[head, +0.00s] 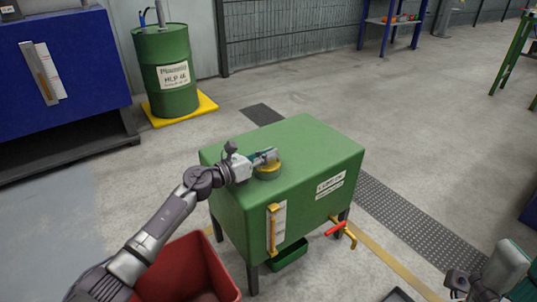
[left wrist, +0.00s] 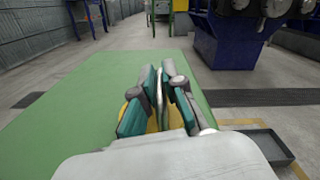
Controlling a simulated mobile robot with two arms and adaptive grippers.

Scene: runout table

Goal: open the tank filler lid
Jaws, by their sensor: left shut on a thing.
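The green tank (head: 315,160) stands on dark legs in the middle of the head view. Its round yellow filler lid (head: 268,174) sits on the top, near the left side. My left gripper (head: 272,156) is over the lid, with its fingers close together and shut on it. In the left wrist view, the teal-padded fingers (left wrist: 160,98) hide most of the lid (left wrist: 152,120), and yellow shows around and between them. The exact spot gripped is hidden. Part of my right gripper (head: 488,278) shows at the lower right, but its opening cannot be made out.
A red bin (head: 190,272) stands at the tank's front left. A green drum (head: 166,75) stands behind. The floor to the right is mostly clear.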

